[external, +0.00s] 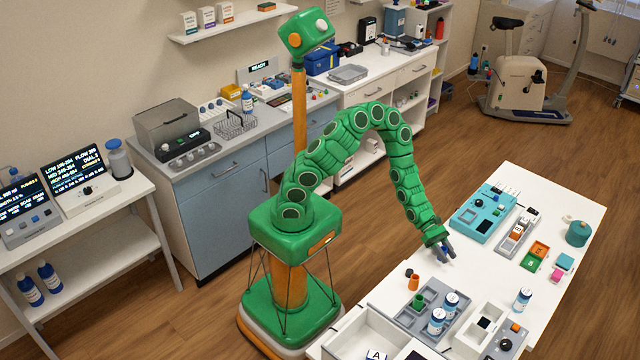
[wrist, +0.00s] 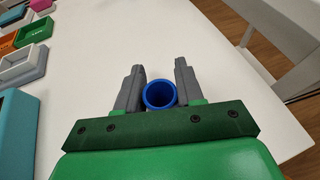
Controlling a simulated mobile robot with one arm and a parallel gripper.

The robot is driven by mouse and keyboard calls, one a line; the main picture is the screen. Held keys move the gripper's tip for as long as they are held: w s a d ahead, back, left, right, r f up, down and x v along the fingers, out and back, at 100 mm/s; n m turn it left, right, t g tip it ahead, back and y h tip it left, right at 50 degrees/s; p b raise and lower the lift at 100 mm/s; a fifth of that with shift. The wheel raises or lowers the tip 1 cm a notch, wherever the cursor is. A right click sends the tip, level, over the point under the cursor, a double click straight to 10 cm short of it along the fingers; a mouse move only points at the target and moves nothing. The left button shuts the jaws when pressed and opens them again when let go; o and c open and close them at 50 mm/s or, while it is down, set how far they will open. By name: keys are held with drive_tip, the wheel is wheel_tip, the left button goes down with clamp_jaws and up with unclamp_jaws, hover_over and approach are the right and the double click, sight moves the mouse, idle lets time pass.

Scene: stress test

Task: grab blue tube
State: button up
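The blue tube (wrist: 160,94) shows in the wrist view as a round, hollow blue ring, its open end facing the camera. My gripper (wrist: 160,75) has its two grey fingers on either side of it, spaced about as wide as the tube. I cannot tell whether the fingers press on it or only stand close beside it. The tube's lower part is hidden.
An orange cup (external: 414,283) and a grey tray (external: 398,318) with blue-and-white bottles are nearby on the white table (external: 545,205). A teal box (external: 480,212), an orange-and-green tray (external: 536,256) and a teal pot (external: 577,233) stand farther back. The table around my gripper is mostly bare.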

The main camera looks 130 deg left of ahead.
drive_tip(key=shift+c, duration=0.7)
wheel_tip(320, 180, up, 10)
idle(0.4)
